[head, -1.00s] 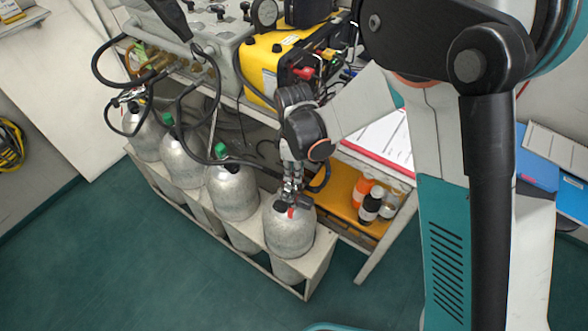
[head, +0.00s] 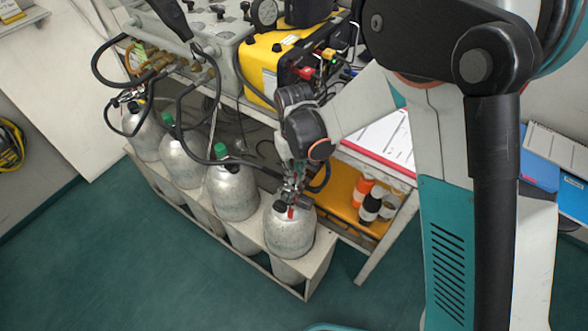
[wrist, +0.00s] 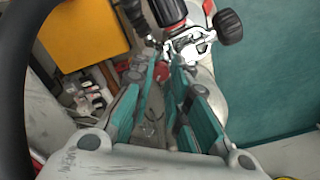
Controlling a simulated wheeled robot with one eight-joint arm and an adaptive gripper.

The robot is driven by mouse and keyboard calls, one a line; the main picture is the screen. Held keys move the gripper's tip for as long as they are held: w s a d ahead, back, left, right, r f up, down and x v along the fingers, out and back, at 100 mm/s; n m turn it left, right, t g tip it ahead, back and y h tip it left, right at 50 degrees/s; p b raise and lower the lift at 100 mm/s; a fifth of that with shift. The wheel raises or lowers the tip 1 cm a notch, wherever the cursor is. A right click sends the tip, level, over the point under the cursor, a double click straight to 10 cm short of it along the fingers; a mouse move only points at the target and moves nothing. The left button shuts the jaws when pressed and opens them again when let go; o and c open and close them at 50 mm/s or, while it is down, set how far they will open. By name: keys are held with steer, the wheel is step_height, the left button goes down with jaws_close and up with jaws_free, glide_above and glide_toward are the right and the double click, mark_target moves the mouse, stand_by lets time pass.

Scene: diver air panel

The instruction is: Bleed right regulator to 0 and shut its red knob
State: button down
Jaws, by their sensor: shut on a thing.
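The right regulator (wrist: 193,43), a chrome body with a black knob (wrist: 229,26), is on the rightmost grey cylinder (head: 288,236). A dark round part with a red rim (wrist: 170,11) stands at its top in the wrist view. My gripper (wrist: 168,66) has its teal-padded fingers close together at the tips beside the regulator. A small red piece (wrist: 160,72), which looks like the red knob, shows between the tips, and the gripper is shut on it. In the head view my gripper (head: 291,186) hides most of the regulator. No gauge reading is legible.
Several more grey cylinders (head: 233,190) stand to the left in a pale rack (head: 314,272), with black hoses (head: 190,125) running over them. A yellow case (head: 268,68) sits on the bench above. Bottles (head: 371,205) stand on an orange shelf at right. Green floor is clear in front.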

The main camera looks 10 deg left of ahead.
steer(key=m, duration=0.4)
steer(key=shift+m, duration=2.2)
steer(key=c, duration=1.5)
jaws_free()
steer(key=shift+r, duration=0.1)
step_height(320, 180, up, 12)
steer(key=shift+f, duration=0.1)
